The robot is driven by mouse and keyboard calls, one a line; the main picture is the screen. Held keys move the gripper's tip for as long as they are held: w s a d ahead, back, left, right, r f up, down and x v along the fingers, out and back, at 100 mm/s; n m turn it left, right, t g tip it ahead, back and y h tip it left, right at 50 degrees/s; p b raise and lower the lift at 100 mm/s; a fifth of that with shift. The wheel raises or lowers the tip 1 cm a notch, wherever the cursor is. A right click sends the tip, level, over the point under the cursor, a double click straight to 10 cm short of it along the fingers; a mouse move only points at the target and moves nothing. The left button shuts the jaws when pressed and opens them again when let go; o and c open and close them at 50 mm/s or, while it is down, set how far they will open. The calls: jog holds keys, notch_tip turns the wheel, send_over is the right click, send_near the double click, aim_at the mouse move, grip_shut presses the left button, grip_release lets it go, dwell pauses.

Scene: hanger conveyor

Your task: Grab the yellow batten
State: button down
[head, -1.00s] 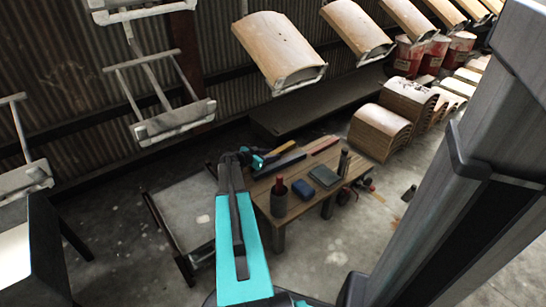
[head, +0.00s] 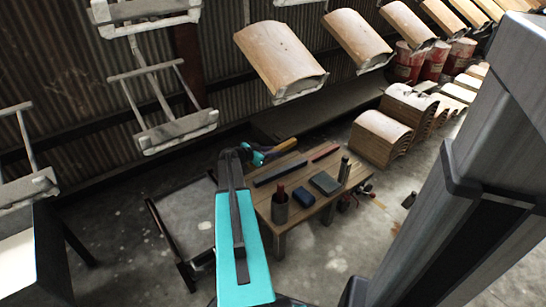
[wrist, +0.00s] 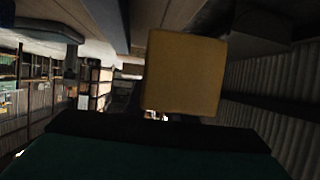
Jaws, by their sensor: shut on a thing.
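The yellow batten (head: 284,146) is at the back left corner of the wooden table (head: 297,213) in the head view. My gripper (head: 263,155), dark with teal parts, is shut on it. The batten sticks out to the right of the jaws and appears raised a little above the tabletop. In the wrist view the batten (wrist: 185,75) shows as a broad yellow end face straight ahead. The fingertips are too small in the head view to show the exact contact.
On the table are a dark batten (head: 280,168), a red batten (head: 325,152), a pot (head: 280,207), a blue box (head: 325,183) and a bottle (head: 344,170). A low frame (head: 185,220) stands left. Hangers with curved wooden panels (head: 280,60) hang above.

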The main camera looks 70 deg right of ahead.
jog(key=shift+r+p, duration=0.45)
jog(key=shift+r, duration=1.5)
